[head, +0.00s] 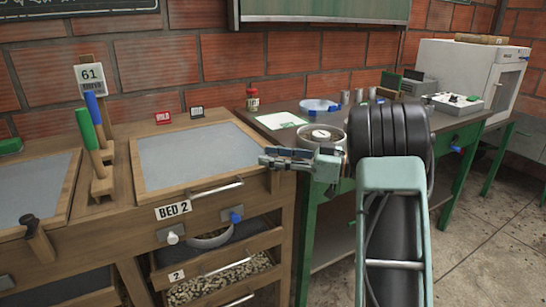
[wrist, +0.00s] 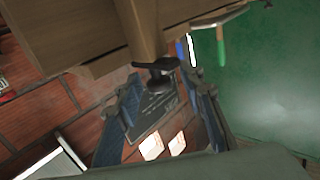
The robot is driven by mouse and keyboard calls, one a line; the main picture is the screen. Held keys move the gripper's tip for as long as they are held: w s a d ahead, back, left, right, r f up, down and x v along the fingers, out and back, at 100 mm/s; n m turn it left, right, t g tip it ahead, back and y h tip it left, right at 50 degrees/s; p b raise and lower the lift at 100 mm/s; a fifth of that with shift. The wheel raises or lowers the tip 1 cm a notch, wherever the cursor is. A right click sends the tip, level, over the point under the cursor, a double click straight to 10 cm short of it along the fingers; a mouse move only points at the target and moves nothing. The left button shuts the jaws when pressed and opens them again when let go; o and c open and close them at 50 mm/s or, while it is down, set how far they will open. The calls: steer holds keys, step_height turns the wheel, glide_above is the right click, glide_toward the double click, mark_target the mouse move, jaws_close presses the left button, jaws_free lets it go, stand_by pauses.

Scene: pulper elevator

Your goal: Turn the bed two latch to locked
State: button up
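Bed 2 is a wooden frame around a grey panel (head: 195,155), marked by a "BED 2" label (head: 173,210). My gripper (head: 265,159) is at the right side of this bed, level with its top and pointing left. In the wrist view, a black latch handle (wrist: 158,66) sits on a wooden post, just ahead of and between my fingertips (wrist: 163,78). The blue-padded fingers are apart, with no clear contact on the handle. In the head view this handle is not distinguishable; my gripper appears to cover that corner. Whether the latch is locked cannot be told.
A similar black handle (head: 32,222) is on the left bed. A metal bar (head: 217,190), white knob (head: 173,237) and blue knob (head: 236,217) are on bed 2's front. A round pan (head: 320,137) stands close on the green-legged bench. Green and blue handled tools (head: 90,130) stand left.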

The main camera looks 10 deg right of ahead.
steer(key=shift+d, duration=0.1)
steer(key=v, duration=1.1)
steer(key=shift+s+d, duration=0.25)
steer(key=shift+d, duration=0.1)
